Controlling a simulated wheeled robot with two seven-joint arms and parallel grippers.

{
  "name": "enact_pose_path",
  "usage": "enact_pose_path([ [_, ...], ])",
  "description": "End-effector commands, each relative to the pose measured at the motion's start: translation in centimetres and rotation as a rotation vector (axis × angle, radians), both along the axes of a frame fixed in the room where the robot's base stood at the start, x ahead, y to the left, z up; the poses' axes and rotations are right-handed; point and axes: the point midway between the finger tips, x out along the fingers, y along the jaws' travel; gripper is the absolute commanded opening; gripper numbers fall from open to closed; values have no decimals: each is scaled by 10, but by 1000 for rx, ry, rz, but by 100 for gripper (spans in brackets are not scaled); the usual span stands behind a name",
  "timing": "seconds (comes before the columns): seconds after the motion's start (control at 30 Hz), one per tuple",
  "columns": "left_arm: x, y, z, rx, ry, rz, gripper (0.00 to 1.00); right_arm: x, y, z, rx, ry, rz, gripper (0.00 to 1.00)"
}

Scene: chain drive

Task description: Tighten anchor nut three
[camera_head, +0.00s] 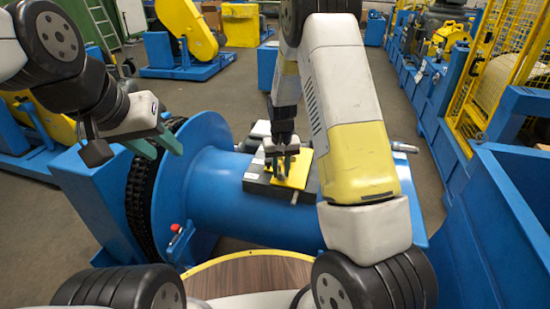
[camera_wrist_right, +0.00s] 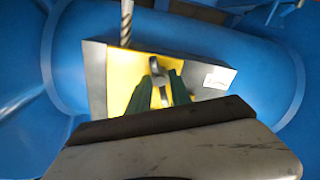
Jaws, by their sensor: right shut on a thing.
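My right gripper (camera_head: 284,172) points down over a yellow plate (camera_head: 292,170) on a dark grey block, which sits on the blue drum (camera_head: 222,190). In the right wrist view its green fingers (camera_wrist_right: 157,92) are close together on a small grey metal part (camera_wrist_right: 154,65), against the yellow plate. I cannot tell whether this part is an anchor nut, nor whether it touches the plate. A grey metal rod (camera_wrist_right: 126,22) stands beside it. No nut marked three is readable. My left gripper (camera_head: 155,144) is away to the left, near the chain wheel, its green fingers apart and empty.
A black chain (camera_head: 138,205) runs round the wheel at the drum's left end. A red-knobbed lever (camera_head: 177,228) is below it. A round wooden-topped surface (camera_head: 250,276) is in front. Blue machine walls (camera_head: 500,230) stand at the right. Grey floor lies open behind the drum.

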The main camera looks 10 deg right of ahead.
Motion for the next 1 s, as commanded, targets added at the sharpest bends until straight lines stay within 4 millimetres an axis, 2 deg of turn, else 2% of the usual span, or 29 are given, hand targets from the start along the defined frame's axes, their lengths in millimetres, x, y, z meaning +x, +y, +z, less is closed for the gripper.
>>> enact_pose_path([
  [1.0, 0, 0, 0, 0, 0, 0, 36, 2, 1, 2, 35, -19, -963, 0],
])
